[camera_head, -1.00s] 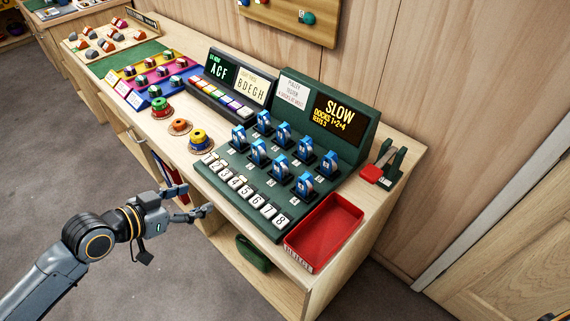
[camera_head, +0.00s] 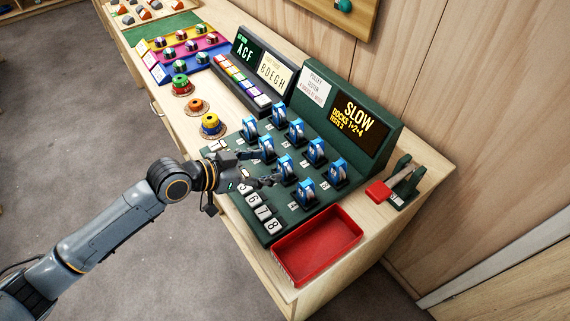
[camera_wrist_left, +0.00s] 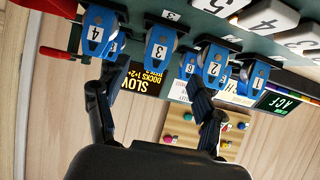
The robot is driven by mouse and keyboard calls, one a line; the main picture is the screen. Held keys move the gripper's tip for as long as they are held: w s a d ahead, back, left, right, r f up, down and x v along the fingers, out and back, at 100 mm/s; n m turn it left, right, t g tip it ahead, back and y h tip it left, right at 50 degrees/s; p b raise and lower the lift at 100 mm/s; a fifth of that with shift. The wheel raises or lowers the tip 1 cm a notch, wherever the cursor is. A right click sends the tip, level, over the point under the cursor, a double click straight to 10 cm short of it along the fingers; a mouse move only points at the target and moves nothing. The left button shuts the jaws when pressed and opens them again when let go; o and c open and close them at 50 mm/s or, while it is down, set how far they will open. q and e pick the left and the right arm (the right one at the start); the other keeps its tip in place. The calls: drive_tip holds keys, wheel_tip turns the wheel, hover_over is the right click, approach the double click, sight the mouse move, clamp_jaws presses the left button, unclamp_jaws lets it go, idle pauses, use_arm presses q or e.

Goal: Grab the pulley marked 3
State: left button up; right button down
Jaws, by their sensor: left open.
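The blue pulley marked 3 (camera_wrist_left: 160,42) stands on the dark green rack. In the head view it appears to be the third pulley (camera_head: 287,168) of the front row. Pulley 4 (camera_wrist_left: 97,33) and pulley 2 (camera_wrist_left: 213,62) are on either side of it. My left gripper (camera_head: 250,168) is open over the numbered white keys, in front of the front row. In the left wrist view, the fingers of my left gripper (camera_wrist_left: 155,72) spread on both sides of pulley 3, with nothing between them held. My right gripper is not in view.
Several more blue pulleys (camera_head: 315,151) stand close behind in a second row. A red tray (camera_head: 318,243) lies at the rack's right end. A sign reading SLOW (camera_head: 356,118) rises behind. Yellow (camera_head: 210,124) and orange round parts sit left of the rack.

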sight(279, 166)
use_arm(q)
drive_tip(key=shift+x, duration=1)
drive_tip(key=shift+w+d, duration=0.1)
drive_tip(key=shift+d, duration=0.15)
drive_tip(key=shift+w+d+f+p, duration=0.15)
drive_tip(key=shift+d+f+p, duration=0.15)
drive_tip(key=shift+p, duration=0.15)
drive_tip(key=x, duration=0.4)
drive_tip(key=shift+f+p, duration=0.2)
drive_tip(key=shift+p, duration=0.2)
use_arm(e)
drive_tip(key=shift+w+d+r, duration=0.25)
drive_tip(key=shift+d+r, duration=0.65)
use_arm(q)
drive_tip(key=shift+c, duration=0.2)
drive_tip(key=c, duration=1.3)
drive_tip(key=shift+o, duration=0.2)
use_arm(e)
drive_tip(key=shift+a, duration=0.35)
use_arm(q)
drive_tip(key=shift+r, duration=0.1)
